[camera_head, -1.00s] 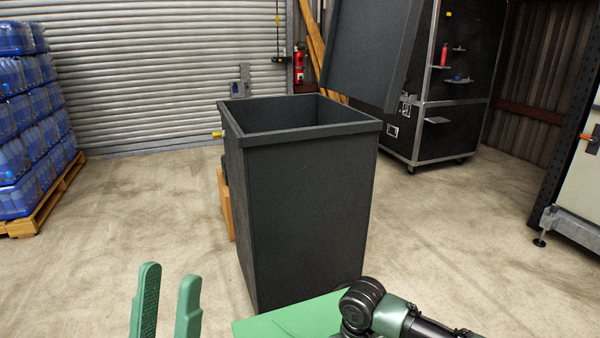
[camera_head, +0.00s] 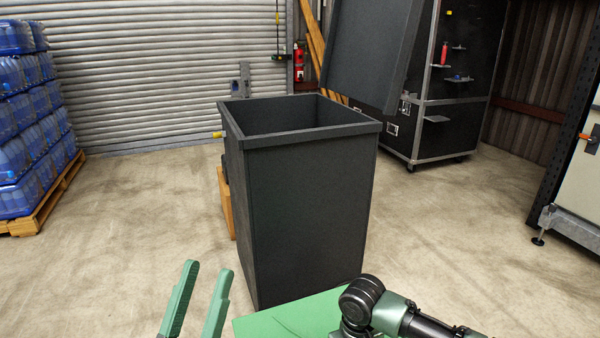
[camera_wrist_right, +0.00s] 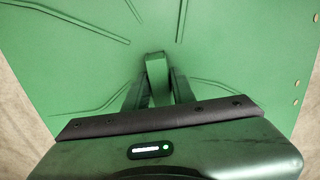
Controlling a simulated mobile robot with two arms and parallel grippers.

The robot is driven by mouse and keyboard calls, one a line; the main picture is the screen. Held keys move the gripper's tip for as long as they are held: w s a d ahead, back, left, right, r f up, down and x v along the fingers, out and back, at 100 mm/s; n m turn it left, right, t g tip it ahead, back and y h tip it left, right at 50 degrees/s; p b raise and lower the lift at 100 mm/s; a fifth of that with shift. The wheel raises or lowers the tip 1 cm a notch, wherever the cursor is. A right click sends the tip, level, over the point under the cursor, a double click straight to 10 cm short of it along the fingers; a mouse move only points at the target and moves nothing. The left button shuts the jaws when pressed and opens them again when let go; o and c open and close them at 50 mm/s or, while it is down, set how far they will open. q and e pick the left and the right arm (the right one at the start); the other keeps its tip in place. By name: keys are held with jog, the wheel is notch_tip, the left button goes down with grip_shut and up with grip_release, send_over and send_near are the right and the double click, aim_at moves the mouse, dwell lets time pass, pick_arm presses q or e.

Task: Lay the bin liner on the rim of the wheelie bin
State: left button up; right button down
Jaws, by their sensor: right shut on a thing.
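The wheelie bin (camera_head: 305,205) is dark grey and stands upright, its top open and its rim (camera_head: 310,136) bare. Its lid (camera_head: 366,50) is tilted up at the back. The bin liner (camera_head: 290,318) is a green sheet low in the head view, in front of the bin; it fills much of the right wrist view (camera_wrist_right: 215,45). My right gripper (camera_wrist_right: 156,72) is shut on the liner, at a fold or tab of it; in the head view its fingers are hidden. My left gripper (camera_head: 204,290) is open and empty, to the left of the liner and apart from it.
Blue bottles (camera_head: 35,120) are stacked on a wooden pallet (camera_head: 48,205) at the left. A black case (camera_head: 445,90) on castors stands behind the bin at right. A rack (camera_head: 560,170) is at the far right.

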jog(key=shift+r+p, duration=0.5)
jog(key=shift+p, duration=0.05)
jog(key=shift+r+p, duration=0.25)
jog(key=shift+p, duration=0.05)
jog(key=shift+r+p, duration=0.25)
jog(key=shift+p, duration=0.05)
jog(key=shift+r+p, duration=0.4)
jog(key=shift+p, duration=0.15)
pick_arm(q)
notch_tip(320, 180, down, 19)
jog(key=w+a+g+y+p, duration=0.1)
jog(key=w+a+g+y, duration=0.1)
jog(key=g, duration=0.9)
jog(key=shift+w+r+g+y, duration=0.15)
jog(key=shift+w+g+y, duration=0.15)
jog(key=shift+y, duration=0.6)
pick_arm(e)
jog(key=shift+r, duration=0.4)
jog(key=shift+r, duration=0.1)
